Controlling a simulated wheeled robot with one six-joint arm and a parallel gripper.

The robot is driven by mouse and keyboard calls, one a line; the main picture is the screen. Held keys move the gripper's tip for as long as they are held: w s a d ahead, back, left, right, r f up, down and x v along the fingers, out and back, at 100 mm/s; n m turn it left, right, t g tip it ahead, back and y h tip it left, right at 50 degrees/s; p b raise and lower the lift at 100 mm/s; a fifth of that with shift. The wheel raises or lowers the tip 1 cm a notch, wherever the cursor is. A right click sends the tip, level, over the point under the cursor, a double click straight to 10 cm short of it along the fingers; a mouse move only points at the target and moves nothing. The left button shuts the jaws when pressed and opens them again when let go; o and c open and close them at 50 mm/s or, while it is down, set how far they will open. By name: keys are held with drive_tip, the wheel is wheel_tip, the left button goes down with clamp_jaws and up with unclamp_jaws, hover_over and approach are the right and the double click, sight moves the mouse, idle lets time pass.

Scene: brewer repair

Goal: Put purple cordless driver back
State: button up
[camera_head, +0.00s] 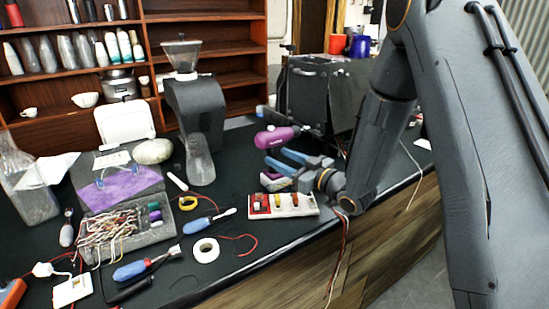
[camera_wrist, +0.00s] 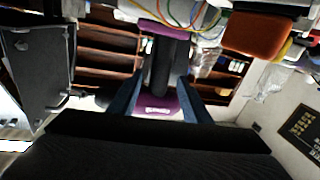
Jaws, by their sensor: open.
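The purple cordless driver (camera_head: 276,138) stands upright on the black counter, its purple head on top and its purple base low down beside the red-and-white switch board. My gripper (camera_head: 282,158) reaches in from the right at handle height, its blue fingers open. In the wrist view, which looks upside down, the driver's labelled purple head (camera_wrist: 156,105) and dark handle lie between the two fingers (camera_wrist: 160,92). The lower part of the driver is partly hidden by the fingers in the head view.
The switch board (camera_head: 283,206) lies just in front of my gripper. A grey grinder (camera_head: 196,110) stands to the left, a dark brewer box (camera_head: 318,92) behind. White tape (camera_head: 206,250), screwdrivers and a tray of wires (camera_head: 155,236) crowd the left. The counter's front edge is close by.

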drive_tip(key=b+v, duration=0.1)
drive_tip(key=v, duration=0.7)
drive_tip(key=shift+b, duration=0.4)
drive_tip(key=shift+d+r, duration=0.1)
drive_tip(key=shift+d, duration=0.05)
